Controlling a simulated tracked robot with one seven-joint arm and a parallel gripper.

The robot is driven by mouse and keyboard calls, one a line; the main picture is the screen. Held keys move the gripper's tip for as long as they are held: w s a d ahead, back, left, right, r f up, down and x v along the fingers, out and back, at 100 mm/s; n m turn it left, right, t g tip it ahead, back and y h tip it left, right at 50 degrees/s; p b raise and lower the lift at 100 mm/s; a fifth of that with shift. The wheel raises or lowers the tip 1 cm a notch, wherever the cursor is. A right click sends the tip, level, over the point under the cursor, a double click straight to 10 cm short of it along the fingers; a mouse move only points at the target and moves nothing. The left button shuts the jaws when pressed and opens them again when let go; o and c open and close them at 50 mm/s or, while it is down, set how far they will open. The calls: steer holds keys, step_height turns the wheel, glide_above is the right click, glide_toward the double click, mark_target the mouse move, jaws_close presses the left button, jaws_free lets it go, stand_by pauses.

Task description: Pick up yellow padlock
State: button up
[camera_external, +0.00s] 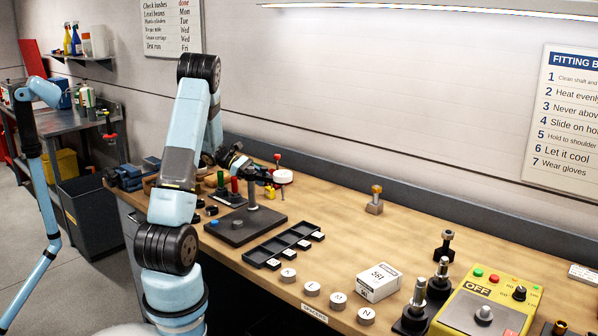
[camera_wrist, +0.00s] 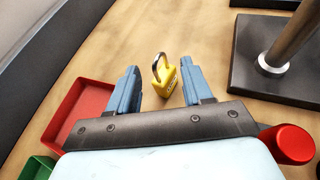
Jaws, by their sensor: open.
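The yellow padlock (camera_wrist: 166,82) with a dark metal shackle stands on the wooden bench in the wrist view. It lies just beyond and between the two blue fingers of my gripper (camera_wrist: 163,85), nearer the right finger. My gripper is open and nothing is held in it. In the external view my gripper (camera_external: 243,168) is over the far left part of the bench. A small yellow shape there, the padlock (camera_external: 270,192), is partly hidden by my gripper and other items.
A red tray (camera_wrist: 78,112) lies left of my gripper, with a green tray (camera_wrist: 38,168) below it. A dark base plate with a metal post (camera_wrist: 270,62) stands to the right. A red knob (camera_wrist: 288,143) is close at the lower right. Bare wood lies beyond the padlock.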

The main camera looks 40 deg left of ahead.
mark_target(272, 188)
steer(key=x, duration=0.5)
steer(key=shift+f, duration=0.2)
steer(key=shift+c, duration=0.4)
jaws_close()
